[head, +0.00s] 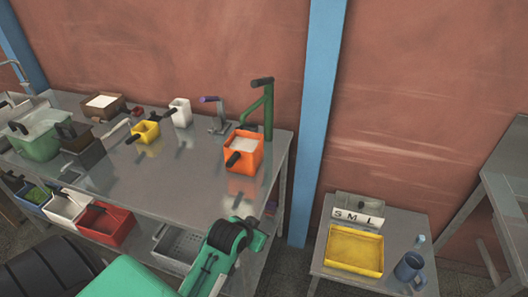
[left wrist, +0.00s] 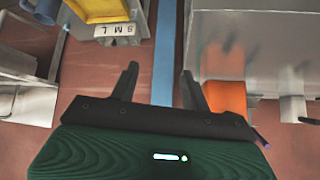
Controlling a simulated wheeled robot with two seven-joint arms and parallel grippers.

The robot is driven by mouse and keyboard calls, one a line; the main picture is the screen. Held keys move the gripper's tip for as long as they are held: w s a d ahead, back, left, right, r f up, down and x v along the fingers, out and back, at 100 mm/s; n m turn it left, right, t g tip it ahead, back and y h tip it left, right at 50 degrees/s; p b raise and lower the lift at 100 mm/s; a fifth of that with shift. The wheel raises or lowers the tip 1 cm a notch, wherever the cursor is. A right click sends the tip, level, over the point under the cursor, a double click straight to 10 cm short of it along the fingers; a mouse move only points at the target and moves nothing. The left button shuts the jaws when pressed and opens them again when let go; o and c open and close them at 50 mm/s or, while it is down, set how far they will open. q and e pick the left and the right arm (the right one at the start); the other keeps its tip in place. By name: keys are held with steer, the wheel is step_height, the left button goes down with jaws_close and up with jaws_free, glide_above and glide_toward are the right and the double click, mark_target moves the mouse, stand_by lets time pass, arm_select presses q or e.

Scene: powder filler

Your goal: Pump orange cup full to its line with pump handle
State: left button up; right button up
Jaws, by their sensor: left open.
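The orange cup (head: 254,161) stands on the steel table near its right end, with white powder inside and a black grip on its front left side. Its fill line cannot be made out. The green pump (head: 268,115) stands just behind the cup, with a black pump handle (head: 262,81) on top. My left gripper (head: 246,224) is over the table's front right edge, in front of the cup and apart from it. In the left wrist view its fingers (left wrist: 158,88) are spread and empty, with the orange cup (left wrist: 228,97) beyond them. My right gripper is not in view.
A purple-handled lever (head: 215,111), a white cup (head: 181,113) and a yellow cup (head: 145,132) stand further left. A small side table at right holds a yellow tray (head: 354,249), an S M L sign (head: 357,218) and a blue mug (head: 408,267). The table's front middle is clear.

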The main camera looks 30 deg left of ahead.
arm_select(q)
steer(key=w+a+r+n+t+y, duration=0.1)
steer(key=w+a+r+n+t, duration=0.15)
steer(key=w+a+r, duration=0.4)
steer(key=w+a+r+n+t+y, duration=0.1)
steer(key=w+a+r+t, duration=0.2)
steer(key=w+r, duration=0.6)
steer(key=n+t+y, duration=0.3)
steer(key=t, duration=0.1)
glide_toward(259, 83)
steer(key=f, duration=0.1)
steer(key=shift+g, duration=0.25)
steer(key=p+x, duration=0.1)
steer(key=x, duration=0.3)
steer(key=p+x, duration=0.2)
steer(key=x, duration=0.2)
steer(key=a+p+x, duration=0.1)
steer(key=p+x, duration=0.1)
steer(key=x, duration=0.2)
steer(key=shift+p+x, duration=0.4)
steer(key=shift+x, duration=0.4)
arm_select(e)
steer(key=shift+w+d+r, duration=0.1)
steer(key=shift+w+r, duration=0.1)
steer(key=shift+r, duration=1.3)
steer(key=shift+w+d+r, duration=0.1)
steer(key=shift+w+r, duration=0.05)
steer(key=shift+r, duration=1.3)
